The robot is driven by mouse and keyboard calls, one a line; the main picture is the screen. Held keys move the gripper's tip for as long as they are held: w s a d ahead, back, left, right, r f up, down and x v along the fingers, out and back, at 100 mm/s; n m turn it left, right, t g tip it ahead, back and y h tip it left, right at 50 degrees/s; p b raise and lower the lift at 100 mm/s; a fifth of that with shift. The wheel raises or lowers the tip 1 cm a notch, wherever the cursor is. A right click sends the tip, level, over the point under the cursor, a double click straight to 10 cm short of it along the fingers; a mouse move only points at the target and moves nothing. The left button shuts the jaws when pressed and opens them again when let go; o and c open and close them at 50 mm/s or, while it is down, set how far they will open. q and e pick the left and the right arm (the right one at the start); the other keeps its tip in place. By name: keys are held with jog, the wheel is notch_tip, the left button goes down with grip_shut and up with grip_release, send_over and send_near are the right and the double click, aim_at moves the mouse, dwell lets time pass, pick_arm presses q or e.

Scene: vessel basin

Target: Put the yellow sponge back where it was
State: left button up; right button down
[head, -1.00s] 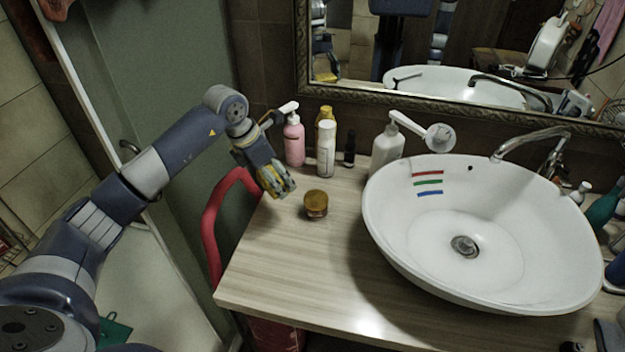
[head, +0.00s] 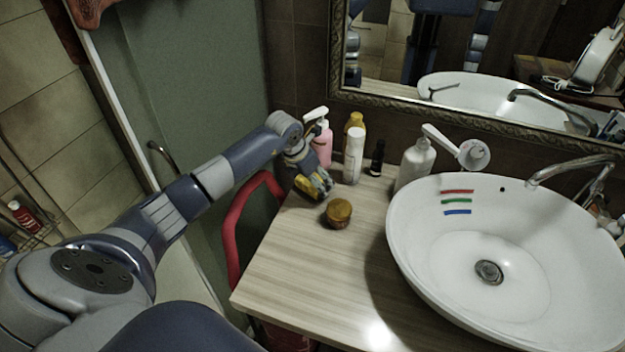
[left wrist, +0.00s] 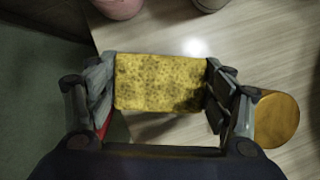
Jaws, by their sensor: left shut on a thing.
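The yellow sponge (left wrist: 158,83) is held between the two fingers of my left gripper (left wrist: 160,88) in the left wrist view. In the head view my left gripper (head: 316,188) is over the back left part of the wooden counter (head: 300,270), and only a bit of yellow sponge shows at its fingers. A gap to the counter seems to show below the sponge, but its height is hard to tell. My right gripper is not in view.
A round jar with a brown lid (head: 338,212) stands close to the right of my left gripper. Behind are a pink pump bottle (head: 322,148), a white bottle (head: 354,156), a black bottle (head: 377,158) and a white dispenser (head: 414,166). The basin (head: 540,270) fills the right. The front counter is clear.

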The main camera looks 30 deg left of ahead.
pick_arm(q)
jog(key=shift+f, duration=0.7)
jog(key=o, duration=1)
jog(key=shift+r, duration=0.1)
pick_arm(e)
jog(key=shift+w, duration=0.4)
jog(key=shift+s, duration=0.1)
pick_arm(q)
jog(key=shift+r, duration=0.25)
jog(key=shift+s+a+r, duration=0.1)
jog(key=shift+r, duration=0.15)
jog(key=b+v, duration=0.2)
jog(key=v, duration=0.9)
jog(key=shift+s+r, duration=0.1)
jog(key=shift+s, duration=0.05)
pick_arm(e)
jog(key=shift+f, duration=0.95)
